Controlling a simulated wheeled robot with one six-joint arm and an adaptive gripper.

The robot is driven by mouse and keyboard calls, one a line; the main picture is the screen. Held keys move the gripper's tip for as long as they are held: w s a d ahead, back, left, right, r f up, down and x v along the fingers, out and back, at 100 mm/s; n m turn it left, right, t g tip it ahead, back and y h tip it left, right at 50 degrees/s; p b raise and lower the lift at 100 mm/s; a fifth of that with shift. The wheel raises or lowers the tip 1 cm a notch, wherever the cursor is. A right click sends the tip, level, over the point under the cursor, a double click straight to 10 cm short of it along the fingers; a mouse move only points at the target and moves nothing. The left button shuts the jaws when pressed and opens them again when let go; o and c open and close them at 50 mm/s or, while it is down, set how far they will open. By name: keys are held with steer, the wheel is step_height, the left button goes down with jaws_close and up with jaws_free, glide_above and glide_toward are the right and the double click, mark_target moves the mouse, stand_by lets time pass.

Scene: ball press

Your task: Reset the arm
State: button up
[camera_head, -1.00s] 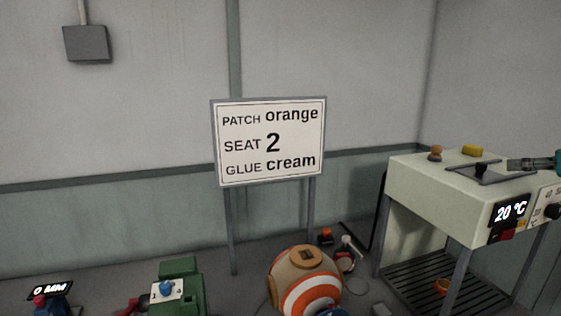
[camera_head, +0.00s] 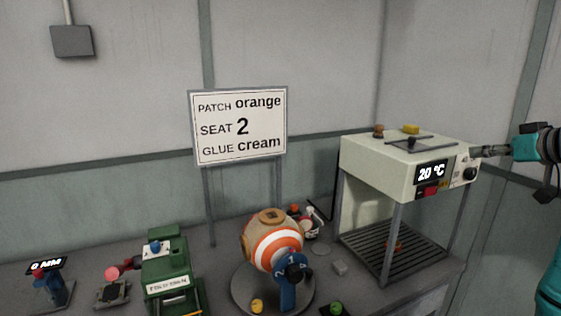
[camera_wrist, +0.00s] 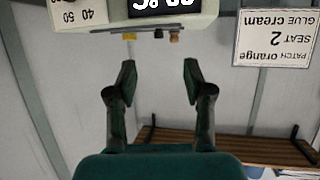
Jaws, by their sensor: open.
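My gripper (camera_head: 478,152) is at the right in the head view, beside the right front of the cream press box (camera_head: 375,165), near its dark knob (camera_head: 470,174). Whether it touches the box cannot be told there. In the wrist view my gripper (camera_wrist: 158,80) has its two dark fingers spread apart with nothing between them. The press box (camera_wrist: 110,18) fills the top of that view, upside down, with a dial marked 40 and 50. My arm reaches in from the right edge.
A sign (camera_head: 238,127) reads PATCH orange, SEAT 2, GLUE cream. An orange-and-white striped ball (camera_head: 275,245) sits on a round base behind a blue lever (camera_head: 288,290). A green machine (camera_head: 167,275) and a 0 MM gauge (camera_head: 48,285) stand left. The press's display reads 20 °C.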

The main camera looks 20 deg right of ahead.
steer(key=w+a+f+m, duration=0.1)
steer(key=w+a+f, duration=0.15)
steer(key=f, duration=0.55)
steer(key=w+a+f+m+t, duration=0.15)
steer(key=a+f, duration=0.25)
steer(key=f, duration=0.4)
steer(key=w+a+f+g, duration=0.1)
steer(key=w+a+f, duration=0.25)
steer(key=f, duration=0.45)
steer(key=s+a+f+m, duration=0.1)
steer(key=s+a+f, duration=0.2)
steer(key=a+f, duration=0.5)
steer(key=s+a+f, duration=0.4)
steer(key=a+f, duration=0.2)
steer(key=f, duration=0.4)
steer(key=s+a+f, duration=0.5)
steer(key=s+a, duration=0.2)
steer(key=s, duration=0.2)
steer(key=s+a+f, duration=0.4)
steer(key=s+a, duration=0.3)
steer(key=s, duration=0.2)
steer(key=s+a+r+n+y, duration=0.1)
steer(key=s+a+r+n, duration=0.1)
steer(key=s, duration=0.8)
steer(key=s+a+r+n+t, duration=0.1)
steer(key=s+a+r+n, duration=0.2)
steer(key=s, duration=0.7)
steer(key=shift+s+a+r+y, duration=0.4)
steer(key=shift+a+r, duration=0.25)
steer(key=shift+a, duration=0.55)
